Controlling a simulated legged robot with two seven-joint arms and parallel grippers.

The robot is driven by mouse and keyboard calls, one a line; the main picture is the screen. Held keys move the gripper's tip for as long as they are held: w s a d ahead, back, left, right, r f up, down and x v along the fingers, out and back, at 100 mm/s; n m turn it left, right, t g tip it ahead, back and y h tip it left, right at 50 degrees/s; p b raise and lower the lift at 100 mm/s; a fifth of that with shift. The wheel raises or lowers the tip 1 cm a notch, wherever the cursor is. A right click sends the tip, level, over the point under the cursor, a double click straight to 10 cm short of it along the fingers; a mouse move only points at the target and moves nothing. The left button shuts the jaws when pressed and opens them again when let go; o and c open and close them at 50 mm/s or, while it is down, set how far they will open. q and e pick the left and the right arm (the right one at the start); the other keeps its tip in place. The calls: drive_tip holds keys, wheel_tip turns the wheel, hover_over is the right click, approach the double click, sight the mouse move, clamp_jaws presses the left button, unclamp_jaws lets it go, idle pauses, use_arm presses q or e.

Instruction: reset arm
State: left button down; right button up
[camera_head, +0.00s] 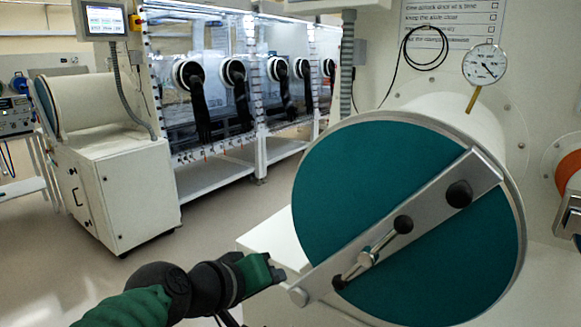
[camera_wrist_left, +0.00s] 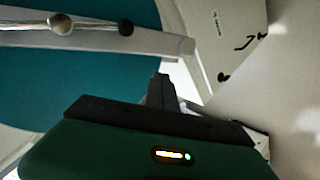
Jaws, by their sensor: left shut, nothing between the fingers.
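My left gripper (camera_head: 279,274) reaches in from the lower left in the head view, with a green and black arm behind it. Its fingers are shut and empty. They are close to the lower left end of the metal bar (camera_head: 325,272) across the round teal door (camera_head: 350,185); I cannot tell whether they touch it. In the left wrist view the dark fingers (camera_wrist_left: 160,92) point toward the teal door (camera_wrist_left: 60,85), below the bar (camera_wrist_left: 150,40). My right gripper is not in view.
A pressure gauge (camera_head: 484,66) stands above the door. A white shelf (camera_head: 275,240) juts out left of it. A white cabinet (camera_head: 125,195) with a screen (camera_head: 104,20) and a row of gloveboxes (camera_head: 215,90) stand behind. The floor (camera_head: 215,220) between is clear.

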use_arm(q)
drive_tip(key=s+a+f+g+y, duration=0.2)
drive_tip(key=a+f, duration=0.3)
drive_tip(key=f, duration=0.5)
drive_tip(key=s+a+f+g+y, duration=0.1)
drive_tip(key=s+a+f+y, duration=0.3)
drive_tip(key=f, duration=0.6)
drive_tip(key=s+a+f+m+g, duration=0.2)
drive_tip(key=s+a+f+g, duration=0.2)
drive_tip(key=s+a+f, duration=0.55)
drive_tip(key=w+p+v, duration=0.2)
drive_tip(key=p+v, duration=1.3)
drive_tip(key=p, duration=0.3)
drive_tip(key=shift+d+r+y, duration=0.3)
drive_tip(key=shift+d, duration=0.25)
